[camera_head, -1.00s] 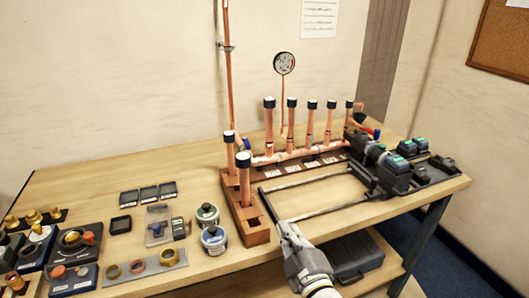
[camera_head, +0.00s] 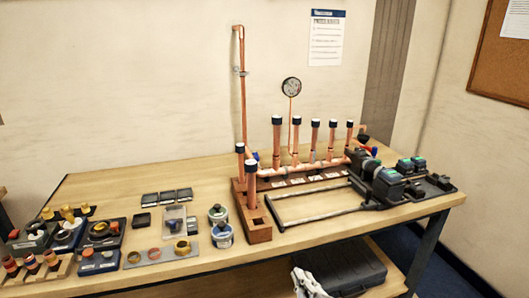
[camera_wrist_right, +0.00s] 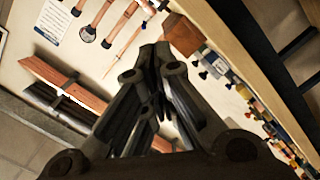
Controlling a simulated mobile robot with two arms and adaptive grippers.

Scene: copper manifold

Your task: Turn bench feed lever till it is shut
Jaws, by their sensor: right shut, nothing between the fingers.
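The copper manifold (camera_head: 305,168) stands on the bench, with several upright capped pipes. A small blue handle (camera_head: 256,156) shows near the foot of the tall wall pipe (camera_head: 242,95). Blue and red handles (camera_head: 375,151) show at the manifold's right end. I cannot tell which of these is the bench feed lever. My right gripper (camera_head: 302,275) is low in front of the bench edge, apart from the manifold and all handles. In the right wrist view its fingers (camera_wrist_right: 157,58) are closed together with nothing between them. My left gripper is not in view.
A dark frame with two rods (camera_head: 315,217) lies in front of the manifold. Black tools (camera_head: 390,185) stand at the right. Two round tins (camera_head: 221,235) and small parts fill the left. A dark case (camera_head: 345,265) sits below the bench top.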

